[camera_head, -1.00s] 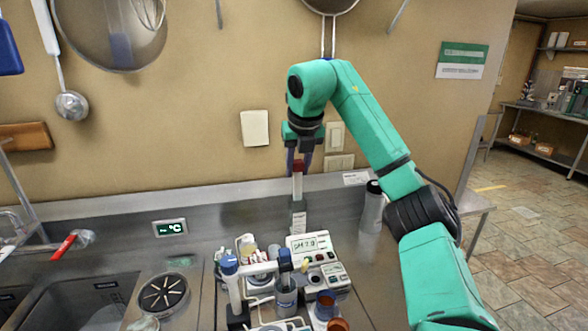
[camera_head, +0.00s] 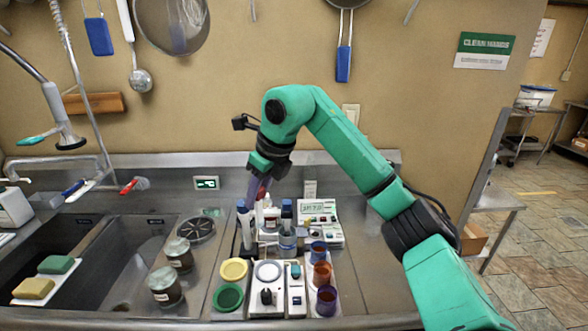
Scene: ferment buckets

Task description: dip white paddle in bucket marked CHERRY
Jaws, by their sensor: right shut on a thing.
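My right gripper (camera_head: 258,188) hangs over the counter left of the meter, its purple fingers pointing down. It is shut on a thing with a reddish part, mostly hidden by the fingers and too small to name. I cannot tell whether it is the white paddle. I see no bucket with a readable CHERRY mark. My left gripper is out of view.
A white meter (camera_head: 318,208) stands behind the cups. Yellow (camera_head: 233,269) and green (camera_head: 229,297) round pieces lie at front left. Bare steel counter (camera_head: 370,270) lies right of the cups.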

